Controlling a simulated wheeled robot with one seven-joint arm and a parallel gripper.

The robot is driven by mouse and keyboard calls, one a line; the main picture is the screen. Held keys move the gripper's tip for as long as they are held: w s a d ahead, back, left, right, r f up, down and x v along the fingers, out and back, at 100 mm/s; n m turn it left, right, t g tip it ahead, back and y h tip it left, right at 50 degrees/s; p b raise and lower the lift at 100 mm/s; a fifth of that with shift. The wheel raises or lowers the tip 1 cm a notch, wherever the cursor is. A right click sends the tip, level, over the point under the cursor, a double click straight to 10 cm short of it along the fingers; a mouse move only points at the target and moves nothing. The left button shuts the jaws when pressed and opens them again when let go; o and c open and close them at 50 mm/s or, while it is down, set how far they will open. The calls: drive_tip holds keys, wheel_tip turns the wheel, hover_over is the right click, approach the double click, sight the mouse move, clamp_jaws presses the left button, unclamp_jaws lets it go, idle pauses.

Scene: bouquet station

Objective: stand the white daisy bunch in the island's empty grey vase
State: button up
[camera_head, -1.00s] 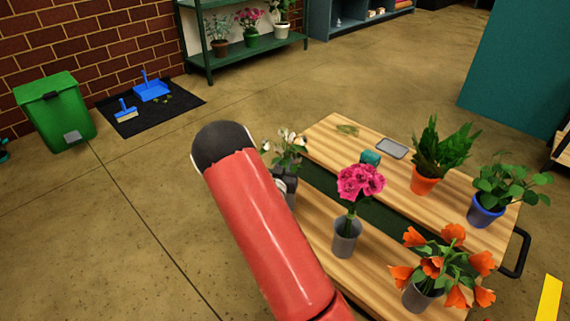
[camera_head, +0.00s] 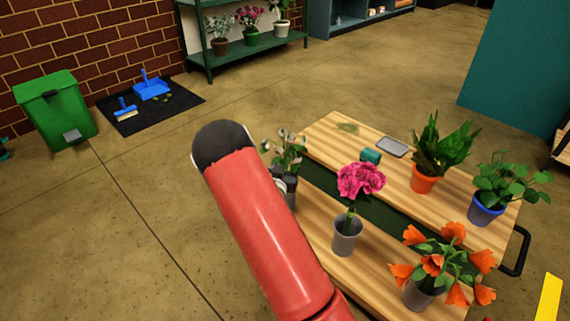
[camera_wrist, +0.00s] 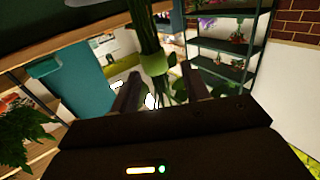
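The white daisy bunch (camera_head: 287,152) shows just right of my red arm at the island's left end, its white blooms partly hidden among dark leaves. A grey vase-like shape (camera_head: 291,193) is below it, mostly hidden by my arm; I cannot tell how the stems sit in it. In the wrist view, green stems with a pale green wrap (camera_wrist: 155,64) stand between the two fingers of my gripper (camera_wrist: 160,75). The fingers look spread, with narrow gaps beside the wrap.
The wooden island (camera_head: 325,232) holds pink flowers in a grey vase (camera_head: 346,236), orange flowers in another grey vase (camera_head: 417,296), a fern in an orange pot (camera_head: 424,179), and a leafy plant in a blue pot (camera_head: 485,212). A teal roll (camera_head: 370,156) and grey tray (camera_head: 392,147) lie behind.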

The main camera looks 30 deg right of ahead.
drive_tip(key=v, duration=0.8)
drive_tip(key=s+a+r+n+g+y, duration=0.1)
drive_tip(key=s+a+r+g+y, duration=0.1)
drive_tip(key=a+r+y, duration=0.4)
drive_tip(key=s+a+r+n+g+y, duration=0.1)
drive_tip(key=s+a+r+y, duration=0.2)
drive_tip(key=a+r+y, duration=0.35)
drive_tip(key=s+r+n+g, duration=0.3)
drive_tip(key=s+r, duration=0.2)
drive_tip(key=s, duration=0.7)
drive_tip(key=s+r+n+g, duration=0.2)
drive_tip(key=s+r+n, duration=0.15)
drive_tip(key=s, duration=0.75)
wheel_tip(320, 180, up, 14)
drive_tip(key=s+p, duration=0.1)
drive_tip(key=p, duration=1.2)
drive_tip(key=shift+f+h, duration=0.25)
drive_tip(key=shift+h, duration=0.2)
drive_tip(key=shift+a+m, duration=0.15)
drive_tip(key=shift+m, duration=0.1)
